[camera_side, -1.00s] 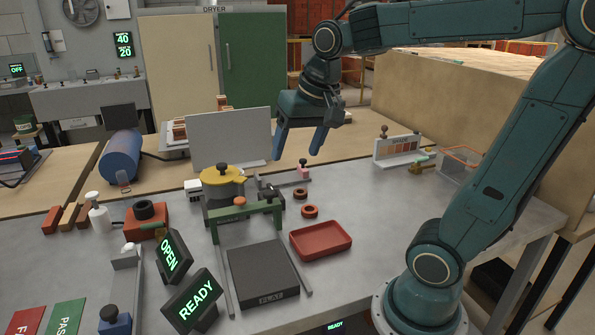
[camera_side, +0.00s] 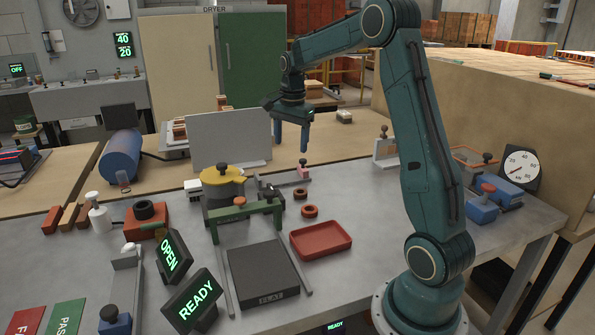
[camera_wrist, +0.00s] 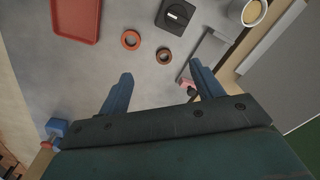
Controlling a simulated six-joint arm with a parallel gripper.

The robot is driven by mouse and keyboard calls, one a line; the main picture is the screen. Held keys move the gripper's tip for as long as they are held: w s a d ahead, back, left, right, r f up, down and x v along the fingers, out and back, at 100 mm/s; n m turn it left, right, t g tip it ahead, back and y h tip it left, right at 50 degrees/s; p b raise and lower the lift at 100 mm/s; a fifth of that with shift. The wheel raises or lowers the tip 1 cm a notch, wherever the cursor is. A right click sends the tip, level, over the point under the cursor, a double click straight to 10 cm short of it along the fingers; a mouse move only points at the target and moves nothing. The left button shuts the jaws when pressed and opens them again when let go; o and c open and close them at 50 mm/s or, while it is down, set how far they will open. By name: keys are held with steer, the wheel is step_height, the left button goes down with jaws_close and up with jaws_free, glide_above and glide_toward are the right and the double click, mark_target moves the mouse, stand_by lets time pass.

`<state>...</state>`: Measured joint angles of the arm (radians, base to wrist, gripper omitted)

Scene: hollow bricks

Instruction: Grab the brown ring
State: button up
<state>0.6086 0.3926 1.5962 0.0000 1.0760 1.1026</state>
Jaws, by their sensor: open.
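The brown ring (camera_side: 301,197) lies flat on the grey table, behind the orange-red ring (camera_side: 310,216). In the wrist view the brown ring (camera_wrist: 164,63) is the darker and smaller-looking of the two, with the orange-red ring (camera_wrist: 131,48) to its upper left. My gripper (camera_side: 291,146) is open and empty, high above the table and the rings in the side view. In the wrist view my gripper (camera_wrist: 161,69) has its two blue fingers spread wide, and the brown ring appears between and just beyond the tips. Nothing hides either ring.
A red tray (camera_side: 339,252) lies in front of the rings. A green-framed fixture with a yellow-topped pot (camera_side: 236,177) stands left of them. A small pink block with a dark knob (camera_side: 303,172) stands close behind. The table right of the rings is clear.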

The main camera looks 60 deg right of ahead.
steer(key=d+f+m, duration=0.4)
steer(key=d+f, duration=0.2)
steer(key=d, duration=0.1)
steer(key=shift+g, duration=0.3)
steer(key=shift+d+f, duration=0.1)
steer(key=shift+f, duration=4.05)
steer(key=shift+f, duration=0.1)
steer(key=shift+w+f, duration=0.1)
steer(key=shift+f, duration=2.4)
steer(key=shift+c, duration=0.3)
steer(key=c, duration=1)
